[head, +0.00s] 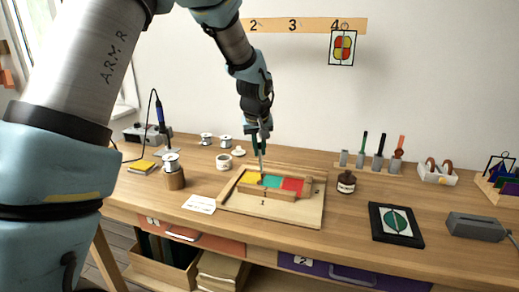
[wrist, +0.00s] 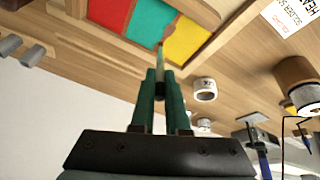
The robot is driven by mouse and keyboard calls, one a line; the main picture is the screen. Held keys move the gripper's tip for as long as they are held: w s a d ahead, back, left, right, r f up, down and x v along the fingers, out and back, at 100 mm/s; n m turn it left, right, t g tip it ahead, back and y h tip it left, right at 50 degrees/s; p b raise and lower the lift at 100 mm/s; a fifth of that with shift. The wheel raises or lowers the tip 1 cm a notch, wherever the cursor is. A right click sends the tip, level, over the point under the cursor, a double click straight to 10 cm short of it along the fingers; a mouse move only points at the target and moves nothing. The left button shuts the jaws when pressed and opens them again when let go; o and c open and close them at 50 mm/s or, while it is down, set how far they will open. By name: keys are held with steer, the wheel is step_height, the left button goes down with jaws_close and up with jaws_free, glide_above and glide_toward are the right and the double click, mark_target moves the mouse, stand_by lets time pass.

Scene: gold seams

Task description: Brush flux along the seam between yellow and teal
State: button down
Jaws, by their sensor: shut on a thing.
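A yellow piece (head: 252,178), a teal piece (head: 271,182) and a red piece (head: 292,185) lie side by side in a wooden frame on a board (head: 275,212). The wrist view also shows the yellow piece (wrist: 187,40), the teal piece (wrist: 148,20) and the red piece (wrist: 107,12). My gripper (head: 260,142) is above the yellow and teal pieces, shut on a thin brush (wrist: 160,62) with a pale end. The brush end points at the yellow-teal seam and overlaps it in the wrist view. I cannot tell whether it touches.
A solder spool on a wooden stand (head: 174,178) and a white card (head: 199,204) are at left. Upright tools (head: 379,155) stand at back right. A black-framed picture (head: 397,225) lies front right.

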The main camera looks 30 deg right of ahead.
steer(key=s+a+b, duration=0.2)
steer(key=s+a, duration=0.2)
steer(key=shift+s, duration=0.25)
stand_by(3.3)
steer(key=shift+r, duration=0.1)
step_height(320, 180, up, 6)
steer(key=p, duration=0.3)
steer(key=shift+a+p, duration=0.1)
steer(key=shift+p, duration=0.3)
stand_by(0.5)
